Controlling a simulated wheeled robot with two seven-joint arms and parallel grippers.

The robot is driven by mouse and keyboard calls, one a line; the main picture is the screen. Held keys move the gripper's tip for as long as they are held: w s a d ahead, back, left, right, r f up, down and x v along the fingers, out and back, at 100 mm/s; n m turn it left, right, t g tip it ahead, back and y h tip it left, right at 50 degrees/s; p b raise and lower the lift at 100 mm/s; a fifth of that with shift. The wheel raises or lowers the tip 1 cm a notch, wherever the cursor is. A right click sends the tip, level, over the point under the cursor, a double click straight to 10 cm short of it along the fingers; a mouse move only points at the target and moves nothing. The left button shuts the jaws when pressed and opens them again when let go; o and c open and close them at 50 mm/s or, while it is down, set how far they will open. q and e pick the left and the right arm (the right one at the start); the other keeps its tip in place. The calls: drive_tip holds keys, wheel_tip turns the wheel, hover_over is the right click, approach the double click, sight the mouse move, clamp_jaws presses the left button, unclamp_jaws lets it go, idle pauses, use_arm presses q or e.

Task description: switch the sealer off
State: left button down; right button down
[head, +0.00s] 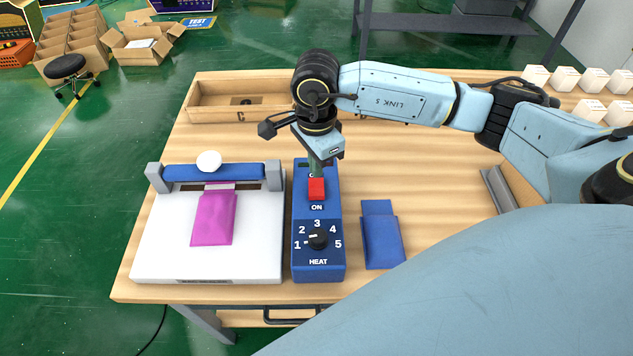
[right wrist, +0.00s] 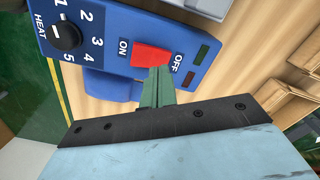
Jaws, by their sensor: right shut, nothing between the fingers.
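The sealer's blue control box (head: 318,262) stands upright on the table, with a red rocker switch (head: 316,190) between the ON and OFF labels and a black HEAT dial (head: 318,238) below. My right gripper (head: 315,172) is over the switch's OFF end, pointing down, with its green fingers shut and empty. In the right wrist view the fingertips (right wrist: 158,72) are at the red switch (right wrist: 150,56), on the OFF side; whether they touch is hard to tell. Two small indicator windows beside OFF look dark. The white sealer (head: 265,240) with its blue bar is left of the box.
A magenta pouch (head: 213,218) lies on the sealer, its top under the bar. A blue pouch (head: 381,238) lies right of the box. A wooden tray (head: 215,114) stands behind, and white boxes (head: 593,80) are at the back right.

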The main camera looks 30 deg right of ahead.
sight(317, 183)
wheel_tip(317, 183, up, 5)
drive_tip(key=shift+f+p, duration=0.2)
drive_tip(key=shift+p, duration=0.9)
drive_tip(key=shift+s+f, duration=0.1)
